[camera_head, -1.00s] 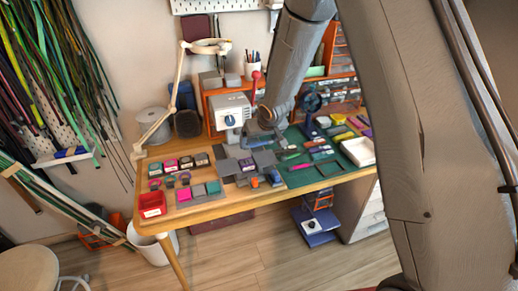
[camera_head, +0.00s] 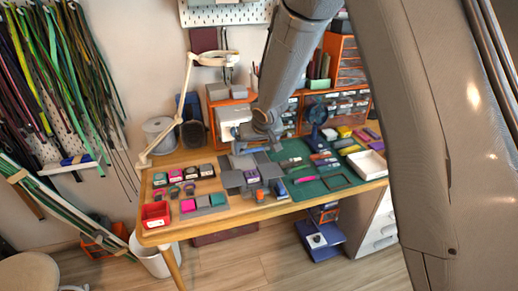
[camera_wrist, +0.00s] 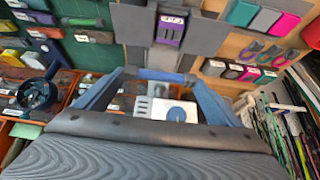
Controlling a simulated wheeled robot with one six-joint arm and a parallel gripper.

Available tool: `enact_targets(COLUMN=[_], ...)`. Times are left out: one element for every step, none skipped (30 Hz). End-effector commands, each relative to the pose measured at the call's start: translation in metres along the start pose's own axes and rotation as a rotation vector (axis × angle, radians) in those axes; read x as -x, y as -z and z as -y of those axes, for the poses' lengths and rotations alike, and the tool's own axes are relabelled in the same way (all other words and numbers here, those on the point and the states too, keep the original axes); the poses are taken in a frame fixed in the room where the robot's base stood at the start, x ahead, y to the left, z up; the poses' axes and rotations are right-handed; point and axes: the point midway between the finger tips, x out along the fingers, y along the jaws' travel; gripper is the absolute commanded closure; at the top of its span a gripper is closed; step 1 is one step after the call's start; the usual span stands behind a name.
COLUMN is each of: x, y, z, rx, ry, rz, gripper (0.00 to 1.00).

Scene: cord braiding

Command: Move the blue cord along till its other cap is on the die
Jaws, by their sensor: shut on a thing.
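My gripper (camera_wrist: 160,76) is in the wrist view with its two blue-grey fingers closed on the ends of a short blue piece, which looks like the blue cord (camera_wrist: 158,75). Its caps cannot be made out. In the head view my gripper (camera_head: 262,146) hangs over the back of the grey plates (camera_head: 232,180), in front of the white machine (camera_head: 228,118). A block with a purple face and white label (camera_head: 252,174) sits on these plates; it also shows in the wrist view (camera_wrist: 170,28). I cannot tell which part is the die.
A red tray (camera_head: 156,214) stands at the table's left front corner. Coloured blocks (camera_head: 204,201) lie beside it. A green mat (camera_head: 309,186) with several small parts and a white tray (camera_head: 367,163) lie to the right. A jointed lamp (camera_head: 187,95) rises at the back left.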

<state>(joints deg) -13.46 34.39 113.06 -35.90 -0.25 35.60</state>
Motion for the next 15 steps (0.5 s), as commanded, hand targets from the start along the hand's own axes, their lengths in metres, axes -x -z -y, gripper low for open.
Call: enact_targets(x=[-0.002, -0.002, -0.002, -0.002, -0.002, -0.002, -0.002, -0.002, -0.002, -0.002, -0.002, -0.002, -0.002, -0.002, -0.002], y=[0.000, 0.000, 0.000, 0.000, 0.000, -0.001, 0.000, 0.000, 0.000, 0.000, 0.000, 0.000, 0.000, -0.001, -0.001], z=[0.003, 0.004, 0.006, 0.008, 0.010, 0.012, 0.014, 0.015, 0.017, 0.019, 0.020, 0.022, 0.023, 0.025, 0.027], rx=[0.001, 0.001, 0.000, 0.000, 0.000, 0.000, 0.001, 0.001, 0.001, 0.000, 0.000, 0.000, 0.000, 0.000, 0.000], ry=[0.000, 0.000, 0.000, 0.000, 0.000, 0.001, 0.001, 0.001, 0.001, 0.001, 0.000, 0.000, 0.000, 0.000, 0.001], rz=[-0.001, -0.001, -0.001, -0.001, -0.001, -0.001, -0.001, -0.001, -0.001, -0.001, -0.001, -0.001, 0.000, 0.000, 0.000], gripper=[0.37, 0.37, 0.37, 0.37, 0.37, 0.37, 0.37, 0.37, 0.37, 0.37, 0.37, 0.37, 0.37, 0.37, 0.37])
